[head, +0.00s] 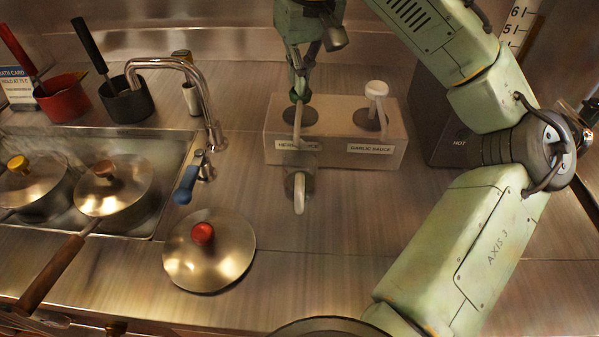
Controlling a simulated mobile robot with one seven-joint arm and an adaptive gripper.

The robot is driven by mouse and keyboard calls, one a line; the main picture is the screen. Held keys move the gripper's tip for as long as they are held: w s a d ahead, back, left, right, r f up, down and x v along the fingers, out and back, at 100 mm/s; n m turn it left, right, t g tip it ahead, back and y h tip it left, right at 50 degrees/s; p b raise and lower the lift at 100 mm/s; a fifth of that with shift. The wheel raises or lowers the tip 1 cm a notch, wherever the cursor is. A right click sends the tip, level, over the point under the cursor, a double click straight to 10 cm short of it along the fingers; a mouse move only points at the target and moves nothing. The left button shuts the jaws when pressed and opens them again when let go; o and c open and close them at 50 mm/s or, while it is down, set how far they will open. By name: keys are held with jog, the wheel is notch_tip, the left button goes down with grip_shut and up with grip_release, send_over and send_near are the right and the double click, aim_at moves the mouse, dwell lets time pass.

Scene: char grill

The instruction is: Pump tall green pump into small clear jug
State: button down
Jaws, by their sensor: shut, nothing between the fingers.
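The green pump (300,96) stands in the left well of the beige dispenser box. A pale spout or stem shows below its green top. The label under it is partly covered and seems to read "HERB". My gripper (302,84) points down, shut and empty, right over the green top. It looks in contact or nearly so, but I cannot tell which. A small round jug (299,182), seemingly the clear one, sits on the counter in front of that well. A pale elongated part of it faces me. Its contents cannot be made out.
A white pump (376,97) labelled "GARLIC SAUCE" stands just right. A dark appliance (445,125) is behind my arm. Left are a lid with red knob (203,234), a tap (190,75) and a sink (165,150) with lidded pans. Counter right of the jug is clear.

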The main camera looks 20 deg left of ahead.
jog(key=shift+r+p, duration=0.45)
jog(key=shift+r, duration=1.1)
jog(key=shift+r, duration=0.1)
notch_tip(320, 180, up, 6)
jog(key=shift+f, duration=0.1)
dwell(0.4)
